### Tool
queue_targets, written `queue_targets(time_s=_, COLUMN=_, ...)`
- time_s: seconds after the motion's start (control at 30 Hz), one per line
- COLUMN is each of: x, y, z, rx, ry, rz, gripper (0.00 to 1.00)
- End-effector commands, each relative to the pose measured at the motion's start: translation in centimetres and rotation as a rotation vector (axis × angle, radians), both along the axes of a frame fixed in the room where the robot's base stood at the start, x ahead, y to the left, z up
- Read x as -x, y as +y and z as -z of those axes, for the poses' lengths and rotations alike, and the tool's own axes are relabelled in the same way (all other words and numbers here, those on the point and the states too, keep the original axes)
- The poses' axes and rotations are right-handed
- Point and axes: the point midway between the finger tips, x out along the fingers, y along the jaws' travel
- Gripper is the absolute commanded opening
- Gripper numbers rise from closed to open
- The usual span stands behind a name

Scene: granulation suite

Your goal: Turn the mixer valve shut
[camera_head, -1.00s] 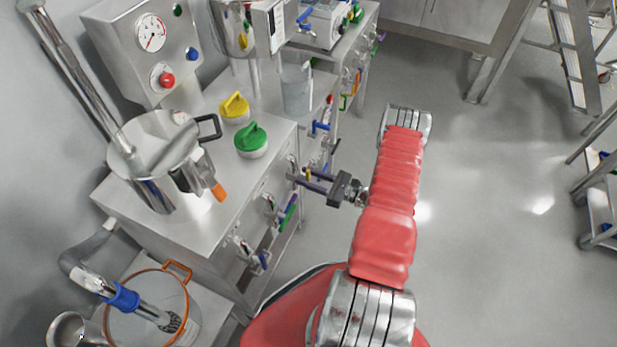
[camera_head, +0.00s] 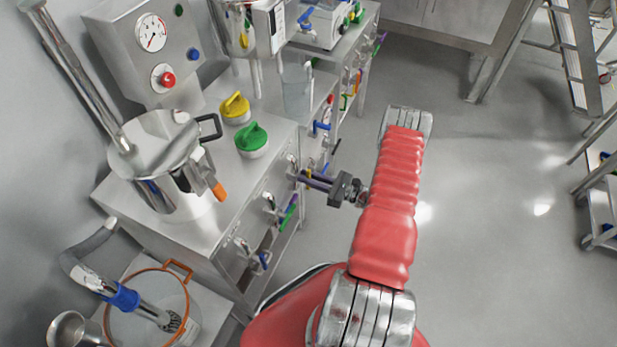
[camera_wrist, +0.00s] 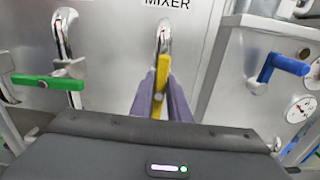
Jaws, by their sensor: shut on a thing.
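The mixer valve (camera_wrist: 163,35) is a chromed pipe fitting on the steel panel, under the label MIXER (camera_wrist: 167,4) in the wrist view. Its yellow handle (camera_wrist: 161,72) points nearly straight down from the pipe, roughly in line with it. My gripper (camera_wrist: 162,88) is shut on the yellow handle, with one purple finger on each side. The lower part of the handle runs down between the fingers towards the dark gripper body. In the head view my gripper (camera_head: 312,181) reaches left to the front of the steel cabinet, and the handle is mostly hidden there.
A green-handled valve (camera_wrist: 47,82) sits left of the mixer valve, its handle lying crosswise. A blue-handled valve (camera_wrist: 284,66) is on the neighbouring unit at right. A steel pot (camera_head: 165,165) and green knob (camera_head: 252,140) stand on the cabinet top. Open floor (camera_head: 480,200) lies right.

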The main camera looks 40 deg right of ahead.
Motion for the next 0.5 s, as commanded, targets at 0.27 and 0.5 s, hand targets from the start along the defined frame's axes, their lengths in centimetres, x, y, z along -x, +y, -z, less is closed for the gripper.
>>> queue_targets(time_s=0.27, x=-0.24, y=-0.52, z=-0.08, rx=-0.110, ry=0.065, rz=0.008, gripper=0.00)
queue_targets(time_s=0.5, x=-0.38, y=-0.76, z=-0.05, rx=-0.280, ry=0.164, rz=0.009, gripper=0.00)
